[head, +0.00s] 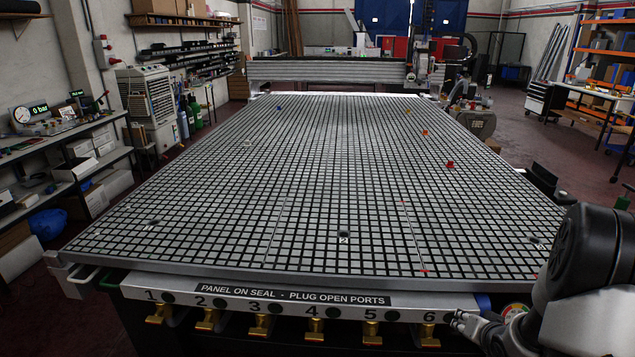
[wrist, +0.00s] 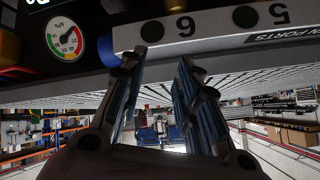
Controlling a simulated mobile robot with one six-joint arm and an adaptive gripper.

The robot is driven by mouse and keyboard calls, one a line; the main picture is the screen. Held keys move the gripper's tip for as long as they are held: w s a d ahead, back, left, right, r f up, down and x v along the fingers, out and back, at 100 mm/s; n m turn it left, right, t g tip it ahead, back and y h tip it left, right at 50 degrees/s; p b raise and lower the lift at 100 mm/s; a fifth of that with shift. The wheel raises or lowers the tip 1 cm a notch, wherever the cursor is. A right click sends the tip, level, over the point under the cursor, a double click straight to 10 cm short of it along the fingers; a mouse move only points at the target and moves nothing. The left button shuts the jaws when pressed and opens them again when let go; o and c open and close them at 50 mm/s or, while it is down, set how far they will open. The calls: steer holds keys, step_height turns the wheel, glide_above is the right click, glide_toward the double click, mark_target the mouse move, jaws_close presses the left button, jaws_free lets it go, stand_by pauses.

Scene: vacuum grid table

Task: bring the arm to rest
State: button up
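My gripper (head: 464,322) is at the lower right of the head view, beside the right end of the table's front rail, close to the number 6 port. In the wrist view, which looks upside down, my gripper (wrist: 160,64) has its two fingers apart with nothing between them. The front rail with ports 5 and 6 (wrist: 215,28) shows past the fingertips. I cannot tell whether a finger touches the rail. My arm (head: 585,270) is bent at the right edge of the head view.
The grid table (head: 300,190) fills the middle, with small coloured pieces on it, including a red one (head: 450,164). Brass valves (head: 314,328) hang under the front rail (head: 180,287). A round gauge (wrist: 65,38) is near the gripper. A gantry (head: 325,70) spans the far end.

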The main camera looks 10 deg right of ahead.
steer(key=s+a+r+n+g, duration=0.1)
steer(key=s+a+r+n, duration=0.1)
steer(key=a+r, duration=0.55)
steer(key=s+a+r+n+g, duration=0.1)
steer(key=s+a+r, duration=0.2)
steer(key=a+r, duration=0.45)
steer(key=s+a+r+n+g+y, duration=0.1)
steer(key=s+a+r+n, duration=0.1)
steer(key=s+a, duration=0.6)
steer(key=s+a+r+n+g+y, duration=0.1)
steer(key=s+a+r+n, duration=0.1)
steer(key=s+a+r, duration=0.3)
steer(key=s+a, duration=0.3)
steer(key=s, duration=0.4)
steer(key=shift+a+n+g+y, duration=0.25)
steer(key=shift+n+g+y, duration=0.15)
steer(key=shift+d, duration=0.1)
